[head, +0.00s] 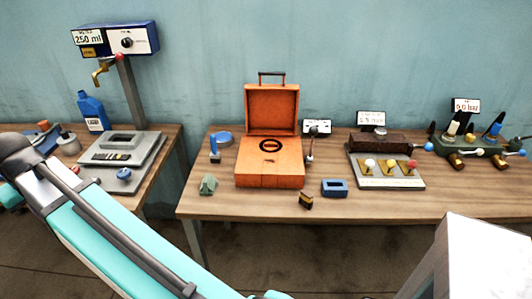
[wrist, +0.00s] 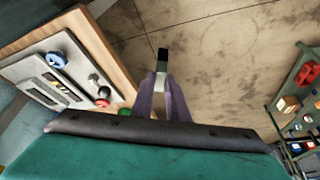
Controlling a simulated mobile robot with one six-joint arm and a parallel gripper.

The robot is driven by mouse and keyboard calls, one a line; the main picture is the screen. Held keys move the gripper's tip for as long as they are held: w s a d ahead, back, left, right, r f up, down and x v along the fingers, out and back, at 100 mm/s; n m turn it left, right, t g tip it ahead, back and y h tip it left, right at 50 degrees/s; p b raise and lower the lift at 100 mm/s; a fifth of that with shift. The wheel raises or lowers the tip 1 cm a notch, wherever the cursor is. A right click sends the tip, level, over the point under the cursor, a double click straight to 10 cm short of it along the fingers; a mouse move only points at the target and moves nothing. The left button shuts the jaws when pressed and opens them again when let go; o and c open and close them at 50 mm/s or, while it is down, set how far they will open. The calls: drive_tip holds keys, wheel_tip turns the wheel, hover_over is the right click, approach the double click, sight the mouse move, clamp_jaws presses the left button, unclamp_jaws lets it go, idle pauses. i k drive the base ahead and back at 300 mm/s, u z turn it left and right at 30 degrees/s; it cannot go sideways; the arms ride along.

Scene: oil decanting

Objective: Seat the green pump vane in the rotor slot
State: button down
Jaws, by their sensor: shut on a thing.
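My gripper (wrist: 160,90) shows in the wrist view with its purple fingers shut on a pale piece with a black end (wrist: 162,62). The held piece points out over the floor, beside the left bench's edge. I cannot tell whether it is the vane. In the head view I cannot make out my gripper. A small dull green wedge-shaped piece (head: 208,185) lies on the right table, left of the open orange case (head: 270,177). A black ring with a bar across it (head: 270,146) shows in the case; I cannot tell whether it is the rotor.
The left bench holds a dispenser (head: 126,42), a blue bottle (head: 92,110) and a grey plate (head: 150,147). Valve panels stand farther right. A shelf (wrist: 300,105) stands right in the wrist view.

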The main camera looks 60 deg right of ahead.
sight(264, 161)
drive_tip(key=z, duration=0.05)
drive_tip(key=i, duration=1)
drive_tip(key=u, duration=0.05)
